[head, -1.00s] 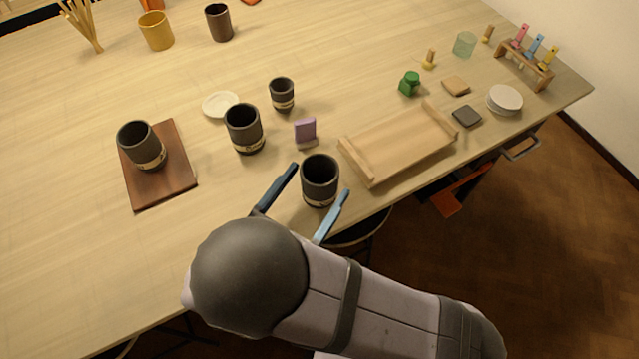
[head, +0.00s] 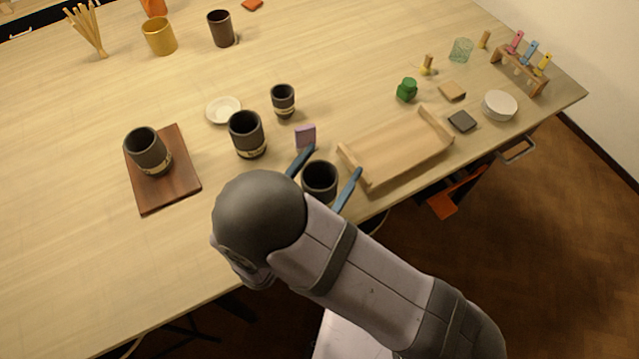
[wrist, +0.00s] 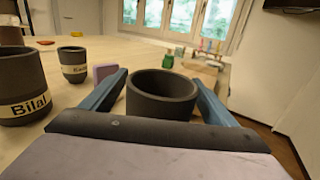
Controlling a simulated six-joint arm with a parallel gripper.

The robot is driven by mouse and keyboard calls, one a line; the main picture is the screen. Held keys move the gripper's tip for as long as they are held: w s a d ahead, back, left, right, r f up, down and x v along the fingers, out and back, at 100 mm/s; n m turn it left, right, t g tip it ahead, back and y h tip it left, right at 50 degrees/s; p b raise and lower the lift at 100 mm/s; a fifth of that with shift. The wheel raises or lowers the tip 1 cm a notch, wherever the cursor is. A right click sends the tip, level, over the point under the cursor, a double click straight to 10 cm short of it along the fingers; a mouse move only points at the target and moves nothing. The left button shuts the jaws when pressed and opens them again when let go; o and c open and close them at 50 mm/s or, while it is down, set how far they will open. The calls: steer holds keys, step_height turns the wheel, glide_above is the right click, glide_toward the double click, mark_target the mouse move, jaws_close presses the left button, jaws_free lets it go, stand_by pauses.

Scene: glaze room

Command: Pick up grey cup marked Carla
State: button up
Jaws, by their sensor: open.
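A dark grey cup (head: 319,178) stands upright near the table's front edge, and it also shows in the wrist view (wrist: 161,100). My gripper (head: 335,159) is open, with one blue finger on each side of this cup. The cup's label is hidden behind my gripper, so I cannot read its name. A similar cup (wrist: 22,85) at the left of the wrist view reads "Bilal". A smaller grey cup (wrist: 72,65) behind it has a label too small to read surely. Another grey cup (head: 148,150) stands on a brown board (head: 180,185); its name is not legible.
A purple block (head: 306,135) stands just behind the cup between my fingers. A wooden tray (head: 400,150) lies close on the right. A white dish (head: 223,109), a green jar (head: 407,89) and white bowl (head: 499,105) stand farther off. The front left table is clear.

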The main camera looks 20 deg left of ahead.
steer(key=c, duration=1.3)
steer(key=shift+c, duration=0.2)
steer(key=shift+r, duration=0.2)
step_height(320, 180, up, 10)
steer(key=b, duration=0.1)
steer(key=shift+f, duration=0.2)
